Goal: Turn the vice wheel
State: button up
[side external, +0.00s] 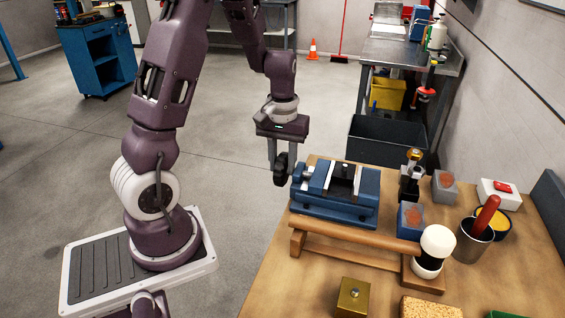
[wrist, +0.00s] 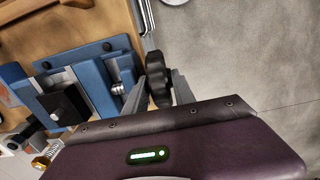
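The blue vice (side external: 337,189) stands on the left part of the wooden bench. Its black vice wheel (side external: 281,169) sticks out from the left end on the vice's screw; the wheel also shows in the wrist view (wrist: 157,78). My gripper (side external: 281,160) points down over the wheel, its two grey fingers apart. In the wrist view my gripper (wrist: 159,84) has one finger on each side of the wheel, the left one on the vice side. Some gap shows beside the left finger. Whether the right finger touches the wheel is unclear.
A wooden rail (side external: 352,234) runs along the vice's front. A white-headed mallet (side external: 434,249), a grey cup (side external: 471,241) and a brass block (side external: 352,297) stand to the right and front. Open floor (side external: 240,230) lies left of the bench.

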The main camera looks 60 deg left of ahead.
grip_shut()
jog(key=shift+s+d+f+t+y, duration=0.1)
jog(key=shift+s+t+y, duration=0.1)
jog(key=shift+t+y, duration=0.35)
jog(key=shift+s+d+f+t+y, duration=0.1)
jog(key=shift+s+t+y, duration=0.05)
jog(key=shift+t+y, duration=1)
grip_release()
jog(key=shift+r, duration=0.1)
jog(key=shift+v, duration=2.95)
jog(key=shift+s+d+r, duration=0.15)
jog(key=shift+d+r, duration=0.1)
jog(key=shift+r, duration=0.2)
